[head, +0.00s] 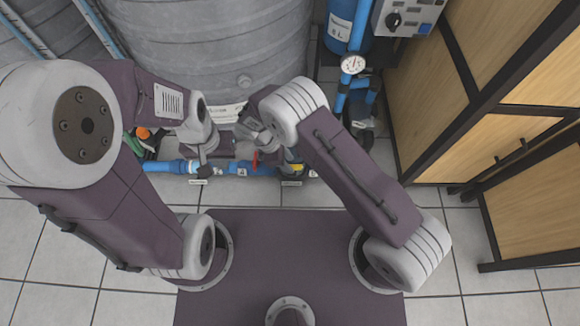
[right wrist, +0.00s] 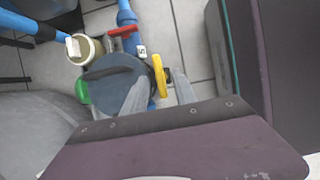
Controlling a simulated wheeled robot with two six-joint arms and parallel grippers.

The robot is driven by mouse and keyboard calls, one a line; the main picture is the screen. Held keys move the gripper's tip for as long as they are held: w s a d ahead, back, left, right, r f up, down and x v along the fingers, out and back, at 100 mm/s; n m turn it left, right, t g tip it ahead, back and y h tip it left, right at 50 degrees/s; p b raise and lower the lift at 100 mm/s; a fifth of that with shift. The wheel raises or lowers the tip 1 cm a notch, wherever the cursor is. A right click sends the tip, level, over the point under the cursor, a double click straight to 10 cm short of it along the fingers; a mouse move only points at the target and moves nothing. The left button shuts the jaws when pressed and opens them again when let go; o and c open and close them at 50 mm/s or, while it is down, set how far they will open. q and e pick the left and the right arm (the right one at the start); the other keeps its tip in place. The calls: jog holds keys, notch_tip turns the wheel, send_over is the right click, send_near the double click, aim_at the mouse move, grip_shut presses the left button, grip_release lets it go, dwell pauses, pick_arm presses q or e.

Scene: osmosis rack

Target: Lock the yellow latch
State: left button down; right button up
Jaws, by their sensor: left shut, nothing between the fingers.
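The yellow latch (right wrist: 160,76) is a short curved handle on the side of a round dark-blue fitting (right wrist: 112,76) in the right wrist view. In the head view the yellow latch (head: 296,168) shows partly, beside my right arm. My right gripper (right wrist: 164,88) is open; its two grey fingers reach down on either side of the latch's line. I cannot tell whether they touch it. My left gripper (head: 203,168) is shut and empty, above the blue pipe left of the fitting.
A red handle (right wrist: 123,32) and a green handle (right wrist: 82,90) sit close to the latch. A blue pipe (head: 170,167) runs along the floor. A big grey tank (head: 210,50) stands behind. A pressure gauge (head: 352,64) and wooden cabinet (head: 520,45) are at right.

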jog(key=shift+x, duration=0.9)
pick_arm(q)
jog(key=shift+f, duration=0.55)
pick_arm(e)
grip_shut()
jog(key=shift+r, duration=0.1)
